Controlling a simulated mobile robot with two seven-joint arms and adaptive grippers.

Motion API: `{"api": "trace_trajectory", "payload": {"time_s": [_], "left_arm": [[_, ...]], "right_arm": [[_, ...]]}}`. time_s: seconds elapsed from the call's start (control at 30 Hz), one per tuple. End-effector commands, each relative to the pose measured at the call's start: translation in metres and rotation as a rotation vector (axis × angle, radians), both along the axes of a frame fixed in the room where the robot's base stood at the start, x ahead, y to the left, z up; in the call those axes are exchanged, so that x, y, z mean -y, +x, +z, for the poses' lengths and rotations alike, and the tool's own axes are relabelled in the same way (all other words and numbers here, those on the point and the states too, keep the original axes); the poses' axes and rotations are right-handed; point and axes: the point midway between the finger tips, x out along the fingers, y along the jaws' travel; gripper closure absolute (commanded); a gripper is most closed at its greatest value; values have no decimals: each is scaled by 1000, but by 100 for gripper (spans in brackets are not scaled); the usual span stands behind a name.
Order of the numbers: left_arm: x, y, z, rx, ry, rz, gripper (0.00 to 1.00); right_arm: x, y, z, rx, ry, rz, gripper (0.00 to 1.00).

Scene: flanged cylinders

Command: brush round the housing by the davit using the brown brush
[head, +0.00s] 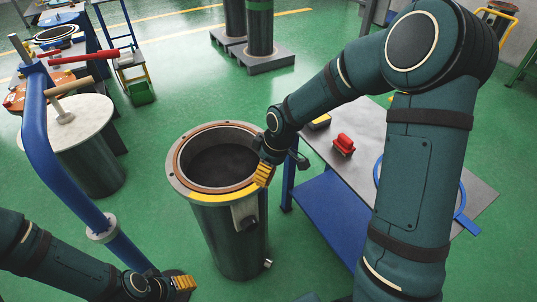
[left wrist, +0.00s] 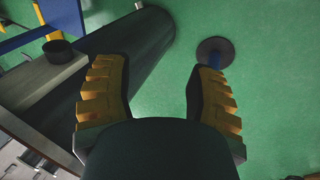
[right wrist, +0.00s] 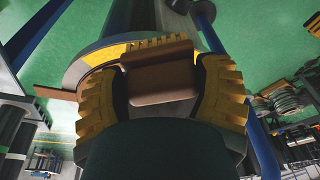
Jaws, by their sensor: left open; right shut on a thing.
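The open flanged housing (head: 180,181) stands upright in the middle of the head view, with a copper-coloured inner ring, a dark inside and a yellow arc on its front rim. The blue davit (head: 44,130) rises to its left. My right gripper (head: 263,174) is at the right side of the rim. In the right wrist view it is shut on the brown brush (right wrist: 158,75), whose block shows between the fingers beside the rim; whether bristles touch the rim I cannot tell. My left gripper (head: 183,283) is open and empty, low in front of the housing.
A cylinder with a pale round lid (head: 88,112) stands behind the davit. A blue-framed table (head: 420,160) at right holds a red object (head: 343,145) and a blue ring (head: 378,172). Dark cylinders stand on a pallet (head: 262,62) behind. Green floor is clear between.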

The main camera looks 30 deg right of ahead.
Motion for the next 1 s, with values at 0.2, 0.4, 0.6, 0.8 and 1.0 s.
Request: {"api": "trace_trajectory", "payload": {"time_s": [0.2,0.4,0.6,0.8,1.0], "left_arm": [[-1,4,17,9,3,8,44],[-2,8,29,18,5,16,44],[-2,11,34,24,6,20,44],[-2,11,33,25,6,21,44],[-2,11,33,24,6,20,44]], "right_arm": [[-5,5,24,4,0,0,71],[-8,8,42,3,1,-2,71],[-10,10,50,3,1,-2,71],[-10,10,50,3,1,-2,71],[-10,9,49,3,0,-1,71]]}}
